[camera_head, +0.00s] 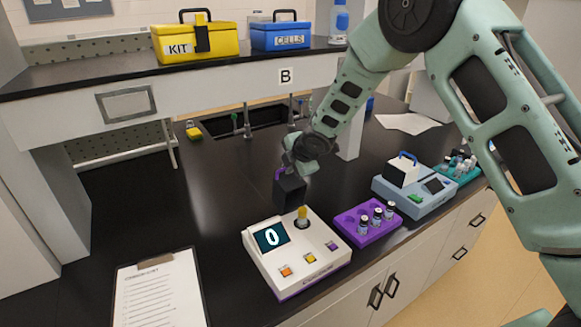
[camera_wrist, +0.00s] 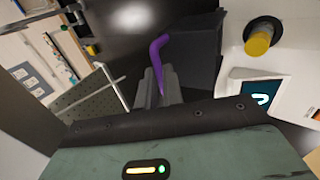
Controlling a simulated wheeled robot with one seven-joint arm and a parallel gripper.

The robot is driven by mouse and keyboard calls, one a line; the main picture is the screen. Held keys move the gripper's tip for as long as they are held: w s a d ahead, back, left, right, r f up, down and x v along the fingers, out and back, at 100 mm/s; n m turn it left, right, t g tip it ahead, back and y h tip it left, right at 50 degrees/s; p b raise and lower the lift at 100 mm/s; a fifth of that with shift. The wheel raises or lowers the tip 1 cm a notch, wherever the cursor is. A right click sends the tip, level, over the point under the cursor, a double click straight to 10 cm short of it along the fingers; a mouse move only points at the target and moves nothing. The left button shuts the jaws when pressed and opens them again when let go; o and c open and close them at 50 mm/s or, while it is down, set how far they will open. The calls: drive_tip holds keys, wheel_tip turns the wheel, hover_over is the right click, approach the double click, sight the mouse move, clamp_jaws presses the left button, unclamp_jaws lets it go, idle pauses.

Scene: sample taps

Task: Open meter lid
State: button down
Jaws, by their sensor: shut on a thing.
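My gripper (camera_wrist: 160,92) is shut on the lid's curved purple handle (camera_wrist: 158,58).
A purple rack (camera_head: 352,232) with several vials stands right of the meter. Beyond it is a blue-grey device (camera_head: 408,196) with a blue handle. A clipboard (camera_head: 158,292) lies front left. A shelf (camera_head: 130,67) with yellow and blue cases overhangs the back.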

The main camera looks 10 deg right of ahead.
drive_tip(key=shift+w+r, duration=0.2)
drive_tip(key=shift+r, duration=0.1)
drive_tip(key=c, duration=1.8)
unclamp_jaws()
drive_tip(key=shift+o, duration=1.3)
drive_tip(key=shift+s, duration=0.1)
drive_tip(key=shift+f, duration=0.1)
drive_tip(key=v, duration=1.7)
drive_tip(key=shift+s, duration=0.15)
